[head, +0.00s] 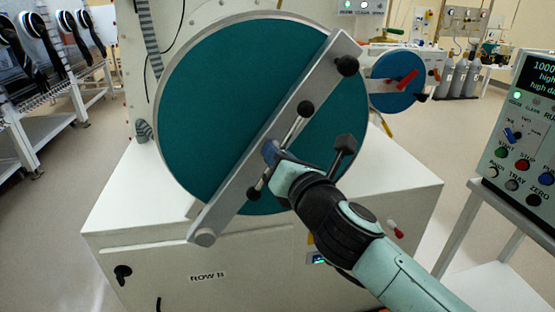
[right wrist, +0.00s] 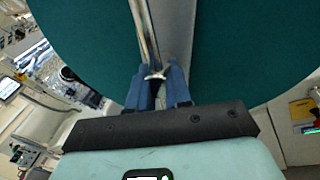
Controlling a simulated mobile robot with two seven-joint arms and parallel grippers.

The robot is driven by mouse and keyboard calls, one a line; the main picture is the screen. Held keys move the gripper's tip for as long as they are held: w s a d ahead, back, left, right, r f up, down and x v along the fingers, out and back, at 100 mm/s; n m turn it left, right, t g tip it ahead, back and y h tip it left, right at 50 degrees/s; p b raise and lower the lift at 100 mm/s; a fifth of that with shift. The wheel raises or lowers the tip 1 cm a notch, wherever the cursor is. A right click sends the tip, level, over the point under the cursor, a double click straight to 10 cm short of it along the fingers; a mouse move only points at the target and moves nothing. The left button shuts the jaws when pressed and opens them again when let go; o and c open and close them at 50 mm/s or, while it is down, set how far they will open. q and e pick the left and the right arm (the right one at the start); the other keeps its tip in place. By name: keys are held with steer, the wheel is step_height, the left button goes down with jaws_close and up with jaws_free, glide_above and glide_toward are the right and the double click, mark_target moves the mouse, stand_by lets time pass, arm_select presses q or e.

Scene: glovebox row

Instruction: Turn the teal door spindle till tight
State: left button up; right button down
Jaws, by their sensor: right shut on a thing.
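The large round teal door (head: 215,95) faces me, with a grey bar (head: 228,192) lying across it from lower left to upper right. At its middle is the spindle's chrome handle rod (head: 294,130), slanted, with a black ball at its upper end and another at its lower end. My right gripper (head: 270,152) is at the middle of the door, shut on the rod; its arm hides part of the spindle. In the right wrist view, the blue fingers (right wrist: 158,88) close around the chrome rod (right wrist: 146,38). My left gripper is not in view.
A black lever (head: 343,147) sticks out just right of my gripper. A smaller blue door (head: 397,80) with a red handle is behind at right. A control panel (head: 525,130) on a stand is at far right. Floor at left is clear.

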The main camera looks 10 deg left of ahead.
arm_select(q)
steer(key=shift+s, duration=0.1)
arm_select(e)
steer(key=c, duration=1.2)
jaws_free()
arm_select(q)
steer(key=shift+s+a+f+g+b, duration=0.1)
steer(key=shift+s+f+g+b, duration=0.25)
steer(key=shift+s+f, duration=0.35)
arm_select(e)
steer(key=v, duration=1.3)
steer(key=shift+d, duration=0.15)
steer(key=shift+f, duration=0.15)
